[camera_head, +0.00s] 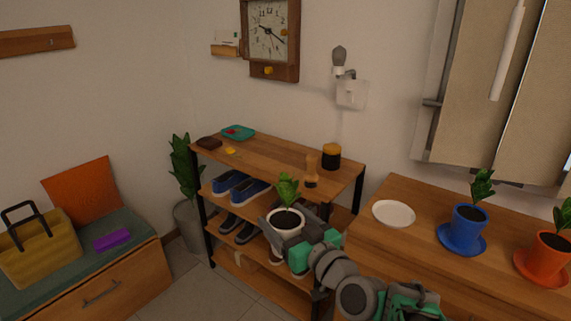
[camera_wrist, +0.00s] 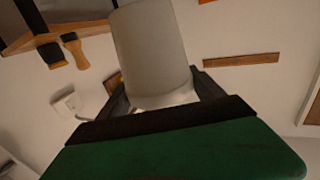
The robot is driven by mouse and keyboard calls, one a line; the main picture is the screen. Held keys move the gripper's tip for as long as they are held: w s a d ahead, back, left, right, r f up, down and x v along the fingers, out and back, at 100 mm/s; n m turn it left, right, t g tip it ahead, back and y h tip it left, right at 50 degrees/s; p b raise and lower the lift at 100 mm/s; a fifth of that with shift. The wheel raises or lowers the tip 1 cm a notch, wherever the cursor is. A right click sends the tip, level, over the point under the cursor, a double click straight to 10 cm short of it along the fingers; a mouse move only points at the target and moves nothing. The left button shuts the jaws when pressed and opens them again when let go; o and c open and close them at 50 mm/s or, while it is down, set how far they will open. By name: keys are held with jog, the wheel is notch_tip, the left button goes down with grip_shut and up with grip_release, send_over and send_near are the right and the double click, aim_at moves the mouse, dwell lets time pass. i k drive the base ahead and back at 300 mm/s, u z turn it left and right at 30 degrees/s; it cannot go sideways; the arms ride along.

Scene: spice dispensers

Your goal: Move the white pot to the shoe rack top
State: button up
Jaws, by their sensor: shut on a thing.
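The white pot (camera_head: 285,224) holds a small green plant and dark soil. It is upright in my gripper (camera_head: 287,232), in front of the shoe rack and below the level of its top. In the wrist view the pot (camera_wrist: 155,50) fills the space between the fingers of my gripper (camera_wrist: 160,92), which is shut on it. The shoe rack top (camera_head: 270,158) is a wooden board. It holds a dark brown item (camera_head: 209,143), a teal tray (camera_head: 238,132), a small yellow thing (camera_head: 231,151), a wooden brush (camera_head: 312,170) and a black-and-orange jar (camera_head: 332,156). The middle of the top is bare.
On the right cabinet (camera_head: 400,200) stand a white saucer (camera_head: 393,213), a blue pot (camera_head: 468,226) and an orange pot (camera_head: 547,257). Blue shoes (camera_head: 240,185) lie on the rack's shelf. A bench (camera_head: 130,250) with a yellow bag (camera_head: 40,245) is at left.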

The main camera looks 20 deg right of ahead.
aim_at(266, 167)
jog(key=z, duration=1.1)
jog(key=k, duration=0.15)
jog(key=u, duration=2.15)
jog(key=i, duration=1.55)
jog(key=z, duration=0.55)
